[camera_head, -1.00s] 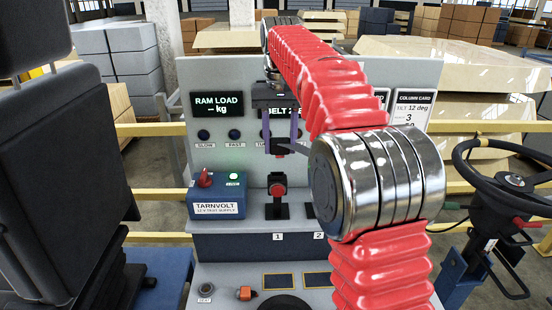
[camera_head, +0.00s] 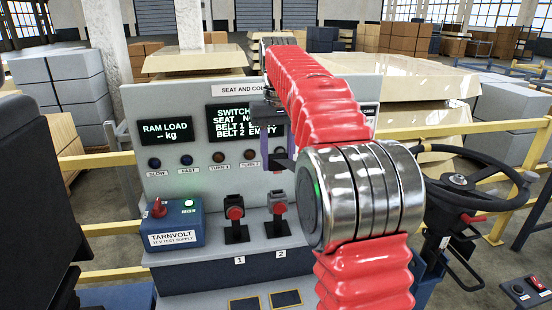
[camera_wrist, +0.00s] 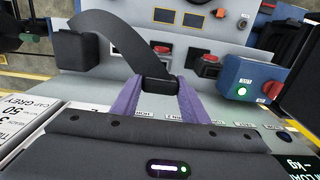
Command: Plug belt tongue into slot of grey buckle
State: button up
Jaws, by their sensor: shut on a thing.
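My gripper (camera_wrist: 160,100), with two purple fingers, is shut on the black belt tongue (camera_wrist: 160,84) in the wrist view. A dark strap (camera_wrist: 122,42) runs from the tongue to a black housing (camera_wrist: 75,47). The tongue is apart from both.
The blue test supply (camera_head: 174,227) with a red switch stands left of the buckles. A display (camera_head: 230,122) reads belt 2 empty. A seat (camera_head: 30,190) is at the left, a steering wheel (camera_head: 470,180) at the right. Yellow rails cross behind.

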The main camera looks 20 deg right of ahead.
aim_at(278, 173)
jog(key=shift+f, duration=0.1)
jog(key=shift+f, duration=2.8)
jog(key=shift+f, duration=0.5)
dwell(0.4)
jog(key=o, duration=1.5)
jog(key=shift+r, duration=6.85)
jog(key=shift+o, duration=0.2)
